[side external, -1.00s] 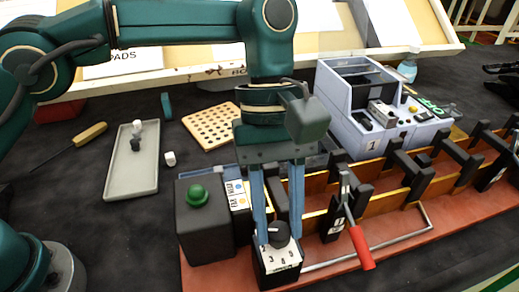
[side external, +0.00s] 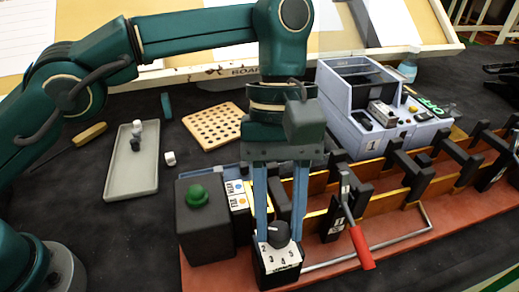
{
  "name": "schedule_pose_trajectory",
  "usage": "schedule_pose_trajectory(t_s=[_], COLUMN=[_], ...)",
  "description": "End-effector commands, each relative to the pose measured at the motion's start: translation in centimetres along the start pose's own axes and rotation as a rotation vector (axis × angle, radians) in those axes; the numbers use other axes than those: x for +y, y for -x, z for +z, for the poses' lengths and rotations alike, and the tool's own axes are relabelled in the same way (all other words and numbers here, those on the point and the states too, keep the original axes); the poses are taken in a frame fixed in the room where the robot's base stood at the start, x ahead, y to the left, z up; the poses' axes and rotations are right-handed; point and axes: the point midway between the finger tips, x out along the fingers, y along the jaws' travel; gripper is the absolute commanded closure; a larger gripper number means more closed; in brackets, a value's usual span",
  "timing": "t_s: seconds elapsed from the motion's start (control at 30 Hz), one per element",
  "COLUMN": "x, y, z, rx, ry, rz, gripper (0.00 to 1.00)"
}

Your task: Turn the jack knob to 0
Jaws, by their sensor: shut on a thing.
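The jack knob (side external: 279,233) is a dark round knob on top of a black box with a white dial plate (side external: 281,259) that bears small numbers. The box stands at the front of the red base. My gripper (side external: 279,238) points straight down over the box, with its two blue fingers on either side of the knob and shut on it. The knob's pointer direction and the 0 mark are too small to tell.
A black box with a green button (side external: 196,196) stands just left of my gripper. A red-handled lever (side external: 361,248) is close on the right. A grey tray (side external: 118,184) and a pegboard (side external: 212,127) lie further left and back.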

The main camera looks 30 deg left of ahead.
Motion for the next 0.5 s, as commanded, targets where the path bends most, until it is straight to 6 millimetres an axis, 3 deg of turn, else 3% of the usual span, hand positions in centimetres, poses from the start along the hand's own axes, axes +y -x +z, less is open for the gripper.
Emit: schedule_pose_trajectory(t_s=[0.03, 0.1, 0.5], x=[-0.07, -0.07, -0.05], y=[0.12, 0.11, 0.04], z=[-0.03, -0.03, 0.01], rx=[0.002, 0.001, 0.0], ry=[0.001, 0.001, 0.009], rz=[0.0, 0.0, 0.002], gripper=[0.56, 0.33, 0.33])
